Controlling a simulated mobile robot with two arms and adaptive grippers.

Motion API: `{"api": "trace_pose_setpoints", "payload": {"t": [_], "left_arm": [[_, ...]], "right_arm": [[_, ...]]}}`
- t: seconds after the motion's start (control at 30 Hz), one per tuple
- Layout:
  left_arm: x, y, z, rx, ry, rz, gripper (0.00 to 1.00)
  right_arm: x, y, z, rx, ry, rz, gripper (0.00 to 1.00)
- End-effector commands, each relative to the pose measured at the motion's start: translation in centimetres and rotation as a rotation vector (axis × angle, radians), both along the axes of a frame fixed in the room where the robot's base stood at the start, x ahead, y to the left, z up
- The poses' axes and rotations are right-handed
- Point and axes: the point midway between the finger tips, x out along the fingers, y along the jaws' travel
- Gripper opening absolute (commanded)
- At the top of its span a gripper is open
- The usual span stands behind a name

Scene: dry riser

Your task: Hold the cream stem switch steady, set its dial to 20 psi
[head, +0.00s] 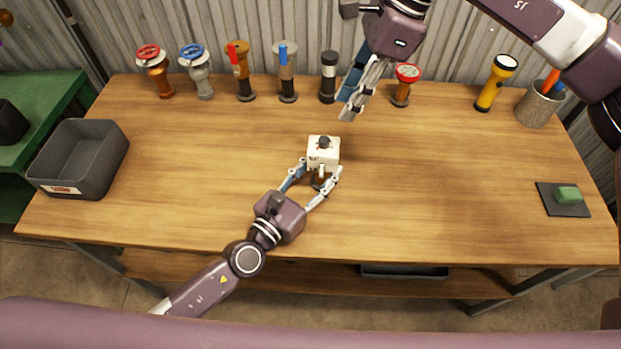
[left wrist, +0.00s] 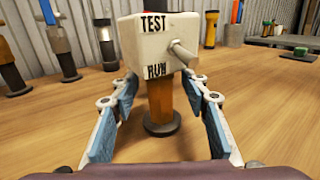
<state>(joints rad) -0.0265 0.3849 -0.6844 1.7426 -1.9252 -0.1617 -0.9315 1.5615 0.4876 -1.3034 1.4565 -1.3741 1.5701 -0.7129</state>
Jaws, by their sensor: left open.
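The cream stem switch (head: 324,151) stands upright near the middle of the workbench, a cream box with a dark knob on top. In the left wrist view the cream box (left wrist: 155,45) shows TEST and RUN lettering and a small lever, on a brown stem with a dark round base. My left gripper (head: 318,171) is open, its fingers on both sides of the stem below the box; contact is not clear. My right gripper (head: 348,110) is above the bench, behind and right of the switch, apart from it; its fingers look close together. The dial's setting cannot be read.
Several valves and stems line the back of the workbench (head: 200,225), with a yellow flashlight (head: 493,84) and a pen cup (head: 539,104) at right. A grey bin (head: 81,158) is at left, a green sponge on a dark pad (head: 563,198) at right. Bench around the switch is clear.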

Motion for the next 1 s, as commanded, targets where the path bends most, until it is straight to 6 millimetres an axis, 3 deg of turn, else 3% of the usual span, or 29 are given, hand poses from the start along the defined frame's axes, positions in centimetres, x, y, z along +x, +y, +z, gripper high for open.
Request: {"api": "trace_pose_setpoints", "payload": {"t": [0.43, 0.8, 1.0], "left_arm": [[0.98, -0.6, -0.01, 0.001, 0.001, 0.0, 0.41], [0.97, -0.58, -0.01, 0.001, 0.001, 0.0, 0.0], [0.96, -0.58, -0.01, 0.001, 0.001, 0.0, 0.0]], "right_arm": [[0.0, 0.0, 0.0, 0.0, 0.0, 0.0, 0.29], [0.0, 0.0, 0.0, 0.0, 0.0, 0.0, 0.29], [0.0, 0.01, 0.0, 0.0, 0.0, 0.0, 0.32]]}}
